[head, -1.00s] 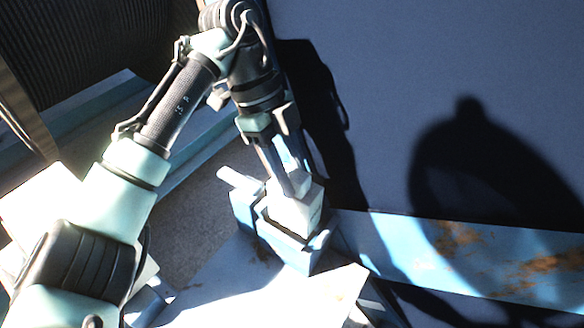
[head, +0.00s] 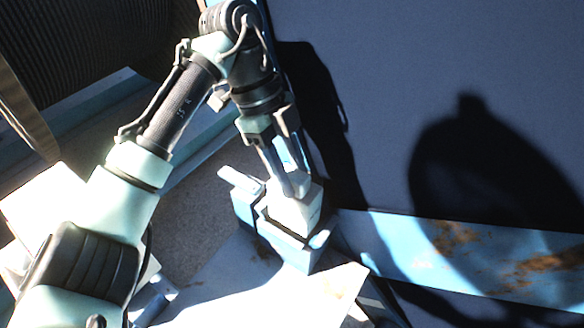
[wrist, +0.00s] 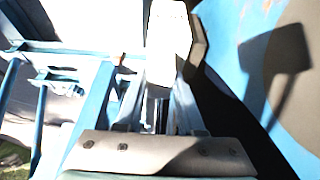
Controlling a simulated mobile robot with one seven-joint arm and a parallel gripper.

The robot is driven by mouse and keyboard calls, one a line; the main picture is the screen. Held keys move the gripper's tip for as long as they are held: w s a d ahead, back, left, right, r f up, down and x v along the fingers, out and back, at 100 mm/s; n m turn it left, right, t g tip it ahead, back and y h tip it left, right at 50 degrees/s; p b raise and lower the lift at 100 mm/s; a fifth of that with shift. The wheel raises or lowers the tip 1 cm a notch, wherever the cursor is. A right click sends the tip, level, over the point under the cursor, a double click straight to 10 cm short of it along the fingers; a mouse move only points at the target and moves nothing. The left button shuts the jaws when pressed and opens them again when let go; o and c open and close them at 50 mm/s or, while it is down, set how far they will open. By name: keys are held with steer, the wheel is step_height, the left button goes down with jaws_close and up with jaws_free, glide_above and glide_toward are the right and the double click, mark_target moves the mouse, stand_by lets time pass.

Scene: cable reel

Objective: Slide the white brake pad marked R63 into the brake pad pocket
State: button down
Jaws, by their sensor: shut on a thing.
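The white brake pad (head: 297,211) is between the fingers of my gripper (head: 289,190), which is shut on it. In the head view the pad sits upright in the mouth of the blue brake pad pocket (head: 295,253), its lower part hidden by the pocket's walls. I cannot tell how deep it sits or whether it touches the bottom. In the wrist view a bright white block (wrist: 168,40), which looks like the pad, shows beyond the fingers, washed out by glare. The R63 marking cannot be read in either view.
A blue beam with rust patches (head: 480,255) runs right from the pocket along the dark blue reel face (head: 440,80). A sunlit pale plate (head: 235,290) lies in front of the pocket. A white bar (head: 240,181) sticks out at the pocket's left.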

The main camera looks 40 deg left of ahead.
mark_target(292, 206)
steer(key=shift+f, duration=0.1)
steer(key=shift+f+b, duration=2.3)
steer(key=shift+f, duration=1.45)
steer(key=shift+f, duration=0.35)
steer(key=shift+p, duration=0.35)
stand_by(0.5)
steer(key=shift+c, duration=2.2)
jaws_free()
